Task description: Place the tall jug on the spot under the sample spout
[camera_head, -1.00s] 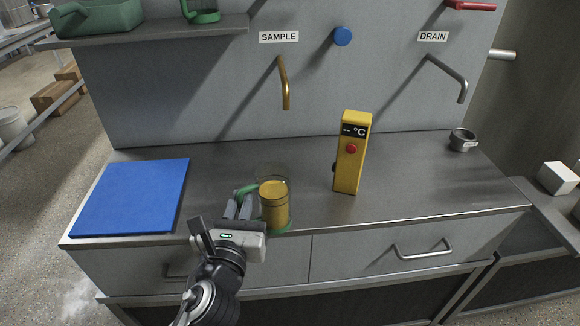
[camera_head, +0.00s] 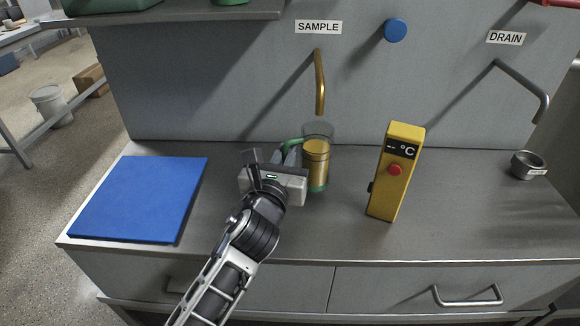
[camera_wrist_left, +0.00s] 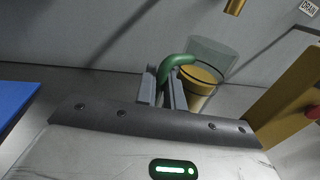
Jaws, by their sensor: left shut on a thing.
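The tall jug (camera_head: 317,160) is clear with a green handle and green base, and holds yellow liquid. My left gripper (camera_head: 290,155) is shut on its green handle, on the jug's left side. The jug is upright, just below and in front of the brass sample spout (camera_head: 319,85) under the SAMPLE label (camera_head: 318,27). I cannot tell whether its base touches the counter. In the left wrist view the handle (camera_wrist_left: 175,68) sits between the fingers, and the jug (camera_wrist_left: 208,72) stands behind it. The spot under the spout is hidden. My right gripper is not in view.
A yellow thermometer unit (camera_head: 397,172) stands on the counter to the jug's right. A blue mat (camera_head: 140,198) lies at the left. The front middle counter is clear.

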